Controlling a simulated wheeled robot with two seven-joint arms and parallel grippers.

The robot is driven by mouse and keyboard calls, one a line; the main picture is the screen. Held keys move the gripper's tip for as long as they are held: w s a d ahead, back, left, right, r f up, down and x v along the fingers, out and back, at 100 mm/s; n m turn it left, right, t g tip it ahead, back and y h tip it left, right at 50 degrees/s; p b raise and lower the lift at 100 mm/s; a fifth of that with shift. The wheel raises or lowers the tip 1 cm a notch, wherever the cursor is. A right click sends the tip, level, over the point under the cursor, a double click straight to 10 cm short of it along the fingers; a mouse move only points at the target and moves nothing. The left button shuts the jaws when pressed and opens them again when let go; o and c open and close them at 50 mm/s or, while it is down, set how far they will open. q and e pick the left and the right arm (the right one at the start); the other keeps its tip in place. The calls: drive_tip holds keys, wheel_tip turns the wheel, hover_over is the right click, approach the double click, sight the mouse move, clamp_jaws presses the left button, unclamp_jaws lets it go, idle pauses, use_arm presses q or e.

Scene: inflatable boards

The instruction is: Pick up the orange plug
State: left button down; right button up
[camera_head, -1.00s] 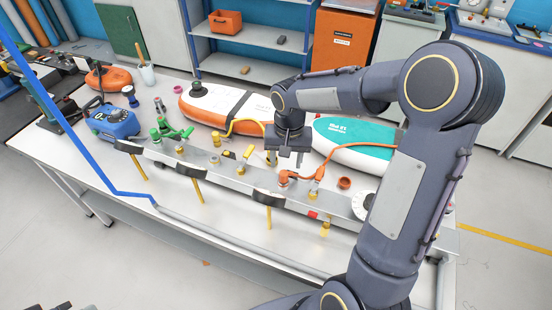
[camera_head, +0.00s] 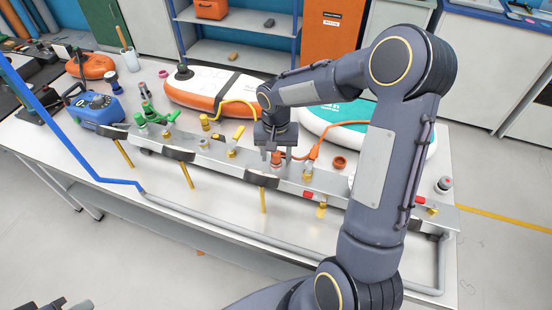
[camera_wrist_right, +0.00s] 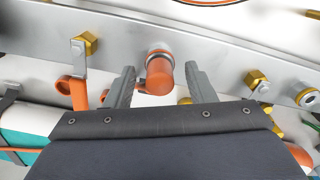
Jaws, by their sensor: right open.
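The orange plug (camera_head: 277,158) sits on the grey metal rail along the bench, with an orange hose (camera_head: 318,145) running right from near it. My right gripper (camera_head: 271,153) is over it and partly hides it. In the right wrist view, the orange plug (camera_wrist_right: 160,75) stands out from the rail between the two open fingers of my right gripper (camera_wrist_right: 160,86). A gap shows on each side, and the jaws do not grip it. A dark part (camera_head: 60,304) at the bottom left edge may be my left gripper; its jaws cannot be made out.
Brass valves (camera_head: 308,172) and yellow (camera_head: 235,145) and green (camera_head: 150,117) fittings stand along the rail (camera_head: 220,158). An orange-and-white board (camera_head: 215,92) and a teal board (camera_head: 335,125) lie behind. A loose orange ring (camera_head: 340,162) is right of the plug.

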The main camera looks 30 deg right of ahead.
clamp_jaws()
drive_tip(key=shift+r, duration=0.1)
